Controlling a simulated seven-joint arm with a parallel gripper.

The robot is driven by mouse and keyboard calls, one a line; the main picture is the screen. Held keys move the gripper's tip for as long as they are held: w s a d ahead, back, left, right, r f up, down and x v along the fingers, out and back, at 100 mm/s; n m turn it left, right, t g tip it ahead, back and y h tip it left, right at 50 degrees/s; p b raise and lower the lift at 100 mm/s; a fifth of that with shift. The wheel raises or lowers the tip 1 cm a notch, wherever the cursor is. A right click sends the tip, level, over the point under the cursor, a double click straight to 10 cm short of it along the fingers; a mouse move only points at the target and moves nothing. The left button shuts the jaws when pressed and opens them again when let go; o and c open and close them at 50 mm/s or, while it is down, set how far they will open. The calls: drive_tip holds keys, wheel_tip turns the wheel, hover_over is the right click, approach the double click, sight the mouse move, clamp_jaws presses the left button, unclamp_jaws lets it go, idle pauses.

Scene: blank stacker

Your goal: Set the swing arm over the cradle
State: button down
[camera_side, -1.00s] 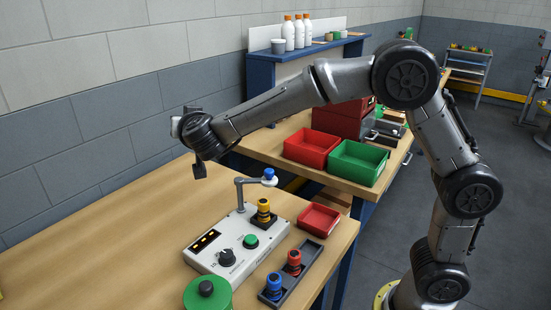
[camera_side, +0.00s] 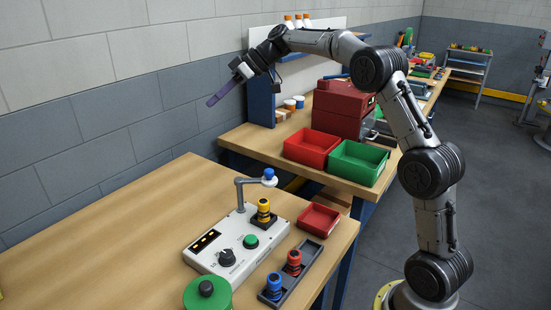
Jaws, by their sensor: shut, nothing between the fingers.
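The swing arm (camera_side: 253,181) is a thin grey bar on an upright post at the back of a white control box (camera_side: 215,262). A blue knob (camera_side: 269,174) tops its free end, which points right. A dark square holder, seemingly the cradle (camera_side: 254,222), is at the box's right end with a yellow and black ringed piece (camera_side: 263,207) upright in it. The knob appears above and slightly right of that piece; I cannot tell whether it is directly over it. My gripper (camera_side: 222,93) is shut and empty, high near the wall, well away from the box. Its fingers look long and purplish.
A black tray (camera_side: 305,256) holds red and blue ringed pieces. A small red tray (camera_side: 319,219) lies behind it. A green round thing (camera_side: 208,297) stands in front. Red (camera_side: 311,146) and green bins (camera_side: 358,162) sit on the farther bench. The wooden tabletop's left side is clear.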

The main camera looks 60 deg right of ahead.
drive_tip(key=s+d+n+g, duration=0.1)
drive_tip(key=s+d+g, duration=0.2)
drive_tip(key=s+d, duration=0.4)
drive_tip(key=s+d+g, duration=0.3)
drive_tip(key=s+d, duration=0.2)
drive_tip(key=s, duration=0.5)
drive_tip(key=s+a+x, duration=0.1)
drive_tip(key=s+x, duration=0.1)
drive_tip(key=x, duration=1.4)
drive_tip(key=shift+y, duration=0.3)
drive_tip(key=shift+s+a, duration=0.1)
drive_tip(key=shift+s, duration=0.05)
drive_tip(key=s+a+m+t+h, duration=0.1)
drive_tip(key=s+a+m+t, duration=0.2)
drive_tip(key=s+a+m, duration=0.1)
drive_tip(key=shift+a+m+h, duration=0.4)
drive_tip(key=shift+a+m, duration=0.1)
drive_tip(key=shift+m, duration=0.4)
